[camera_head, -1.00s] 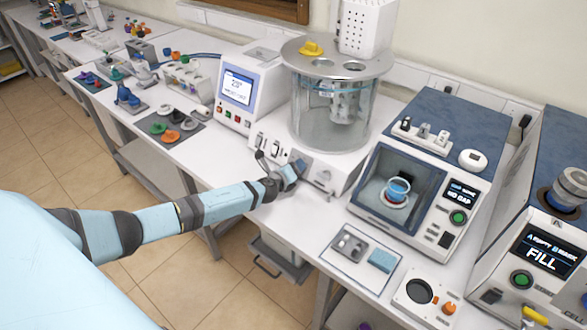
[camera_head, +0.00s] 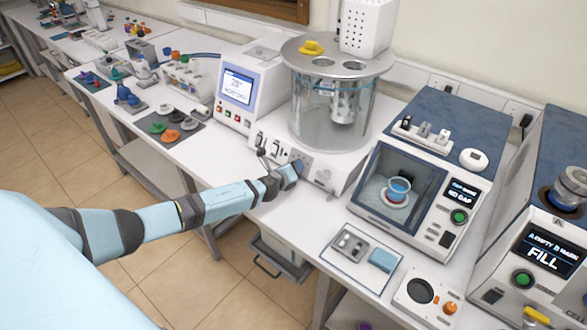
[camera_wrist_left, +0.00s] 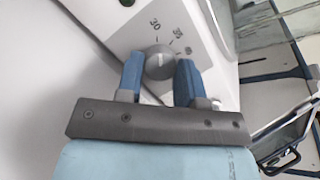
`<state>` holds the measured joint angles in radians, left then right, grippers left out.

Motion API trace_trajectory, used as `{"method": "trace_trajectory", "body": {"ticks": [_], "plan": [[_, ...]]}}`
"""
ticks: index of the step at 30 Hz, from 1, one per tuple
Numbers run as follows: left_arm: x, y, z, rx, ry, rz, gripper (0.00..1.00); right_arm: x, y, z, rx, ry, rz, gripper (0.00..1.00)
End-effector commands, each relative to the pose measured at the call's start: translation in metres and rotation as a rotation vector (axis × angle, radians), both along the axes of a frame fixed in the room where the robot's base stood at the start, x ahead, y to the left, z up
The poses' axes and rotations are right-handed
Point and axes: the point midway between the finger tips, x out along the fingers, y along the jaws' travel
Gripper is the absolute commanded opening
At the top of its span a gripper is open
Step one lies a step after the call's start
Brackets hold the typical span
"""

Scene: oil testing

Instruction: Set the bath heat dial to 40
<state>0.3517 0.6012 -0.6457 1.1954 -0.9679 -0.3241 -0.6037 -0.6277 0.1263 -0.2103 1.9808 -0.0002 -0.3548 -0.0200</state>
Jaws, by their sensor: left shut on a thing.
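The bath heat dial (camera_wrist_left: 160,62) is a round grey knob on a light grey panel of the bath's base. Printed marks around it read 30 and 35, with a further, blurred mark on the right. A pale line crosses the knob, but I cannot tell which mark it points to. My left gripper (camera_wrist_left: 160,68) has its two blue fingers on either side of the knob, shut on it. In the head view the left gripper (camera_head: 298,167) reaches the front of the bath's base and hides the dial. My right gripper is in neither view.
The glass bath (camera_head: 310,122) with its metal lid stands above the base. A display unit (camera_head: 245,88) is left of it, and a chamber machine (camera_head: 435,160) is to the right. A tray with a blue block (camera_head: 383,260) lies near the front edge.

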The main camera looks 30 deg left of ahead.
Motion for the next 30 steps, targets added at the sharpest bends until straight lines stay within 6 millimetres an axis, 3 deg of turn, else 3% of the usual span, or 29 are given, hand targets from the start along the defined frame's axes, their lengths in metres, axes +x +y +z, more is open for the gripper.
{"method": "trace_trajectory", "body": {"ticks": [30], "plan": [[0.000, 0.004, -0.001, 0.794, -0.063, -0.418, 0.11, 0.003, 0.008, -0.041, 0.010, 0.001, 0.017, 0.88]]}}
